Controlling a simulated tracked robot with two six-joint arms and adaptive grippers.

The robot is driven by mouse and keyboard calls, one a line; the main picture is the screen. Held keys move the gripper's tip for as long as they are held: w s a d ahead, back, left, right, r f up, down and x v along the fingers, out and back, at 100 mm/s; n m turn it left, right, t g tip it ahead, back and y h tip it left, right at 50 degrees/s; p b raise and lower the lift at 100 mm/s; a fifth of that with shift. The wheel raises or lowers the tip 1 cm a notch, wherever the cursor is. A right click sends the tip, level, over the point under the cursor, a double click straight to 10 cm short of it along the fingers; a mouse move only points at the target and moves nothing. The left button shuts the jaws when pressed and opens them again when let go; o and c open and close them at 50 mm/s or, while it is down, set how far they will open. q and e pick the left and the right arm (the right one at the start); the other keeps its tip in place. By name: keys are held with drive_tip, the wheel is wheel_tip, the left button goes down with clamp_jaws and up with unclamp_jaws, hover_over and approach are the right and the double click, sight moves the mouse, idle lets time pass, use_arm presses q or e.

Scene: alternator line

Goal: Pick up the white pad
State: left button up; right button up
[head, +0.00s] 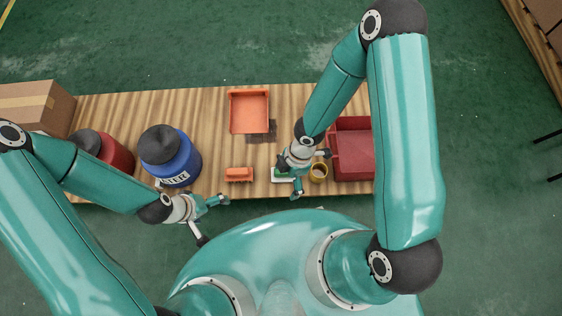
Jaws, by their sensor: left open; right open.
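A small white patch (279,179) with green on it shows at the front of the wooden table, left of my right gripper. It appears to be the white pad, but my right gripper partly covers it. My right gripper (311,173) is open, just above or beside the pad; I cannot tell whether it touches it. My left gripper (214,220) is open and empty by the table's front edge, left of the pad.
On the table (215,125) are a cardboard box (28,103), a red container (117,153), a blue container (181,160), an orange tray (249,112), a small orange item (239,175), a yellowish round item (319,171) beside my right gripper, and a red bin (354,157).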

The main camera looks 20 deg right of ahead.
drive_tip(key=w+d+f+n+t+h+b, duration=0.1)
drive_tip(key=w+f+n+b, duration=0.2)
drive_tip(key=f, duration=0.4)
drive_tip(key=w+d+f+n+t+h+b, duration=0.1)
drive_tip(key=w+f+n+b, duration=0.3)
drive_tip(key=f, duration=0.4)
drive_tip(key=w+d+f+n+t+h+b, duration=0.1)
drive_tip(key=w+f+n+b, duration=0.3)
drive_tip(key=f+n, duration=0.3)
drive_tip(key=shift+w+d+f+h+b, duration=0.2)
drive_tip(key=shift+d+h+b, duration=0.1)
drive_tip(key=shift+b, duration=0.5)
drive_tip(key=shift+w+a+f+b, duration=0.15)
drive_tip(key=shift+f+b, duration=0.45)
drive_tip(key=shift+f, duration=0.9)
drive_tip(key=shift+w+a+f+b, duration=0.15)
drive_tip(key=shift+f+b, duration=0.4)
drive_tip(key=shift+f, duration=0.9)
use_arm(q)
wheel_tip(320, 180, down, 18)
use_arm(e)
drive_tip(key=shift+d, duration=0.1)
drive_tip(key=c, duration=1.1)
drive_tip(key=shift+r, duration=0.1)
drive_tip(key=shift+c, duration=0.2)
